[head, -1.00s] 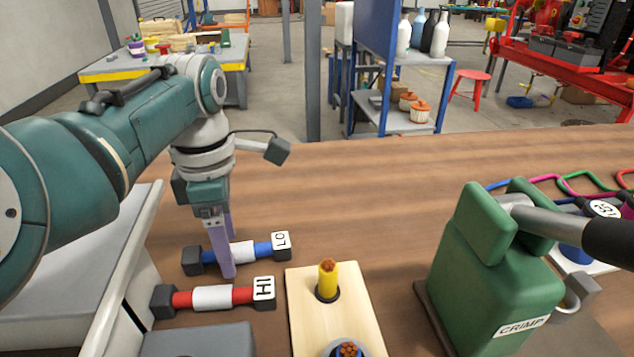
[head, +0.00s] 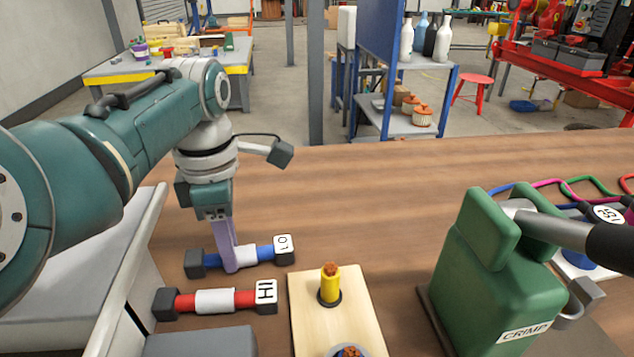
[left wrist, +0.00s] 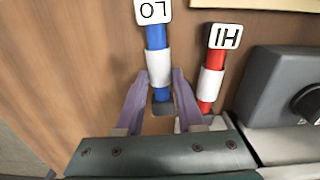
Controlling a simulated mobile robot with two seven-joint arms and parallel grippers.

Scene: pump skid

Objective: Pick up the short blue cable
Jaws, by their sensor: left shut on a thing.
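The short blue cable (head: 265,252) lies on the wooden bench at the lower left in the head view. It has a white middle sleeve, dark end blocks and a tag marked LO. My left gripper (head: 231,268) points down with its purple fingers at the sleeve. In the left wrist view the blue cable (left wrist: 155,37) runs between the fingers of the left gripper (left wrist: 160,78), which are shut on it at the sleeve. I cannot tell any gap between cable and bench. My right gripper is not in view.
A red cable (head: 245,299) tagged HI lies close beside the blue one. A wooden board (head: 315,325) with a yellow stub (head: 330,285) lies to the right. A green CRIMP tool (head: 495,275) stands further right. The bench behind is clear.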

